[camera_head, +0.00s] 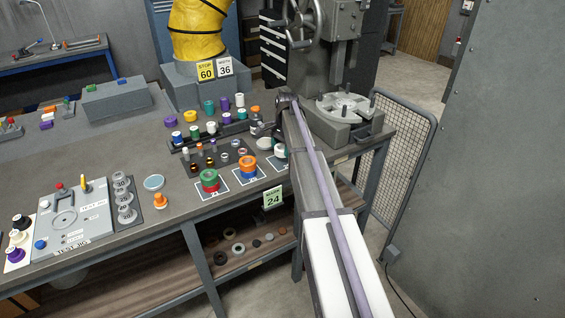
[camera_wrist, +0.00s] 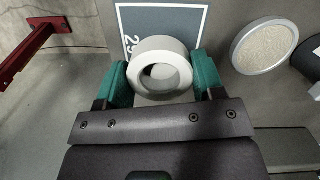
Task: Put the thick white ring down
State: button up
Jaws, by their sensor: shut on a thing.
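The thick white ring (camera_wrist: 160,72) is between the two green fingertips of my gripper (camera_wrist: 162,84) in the wrist view, with a finger against each side. Its hole faces the camera. It overlaps the dark, white-edged square marked with a number (camera_wrist: 165,22); I cannot tell whether it touches the surface below. In the head view a small white piece (camera_head: 280,151) shows beside my arm at the third marked square, probably this ring. My fingers are mostly hidden by my arm there.
A green and red stack (camera_head: 210,181) and an orange and blue stack (camera_head: 247,168) stand on neighbouring squares. A silver-rimmed round disc (camera_wrist: 263,45) lies right of the ring. A drill-press-like machine (camera_head: 335,60) stands behind. The bench's front edge is close.

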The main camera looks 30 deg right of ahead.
aim_at(282, 155)
notch_tip(282, 155, down, 4)
jog(key=b, duration=0.3)
jog(key=shift+r, duration=0.35)
jog(key=shift+c, duration=0.5)
jog(key=shift+f, duration=0.15)
jog(key=o, duration=1.2)
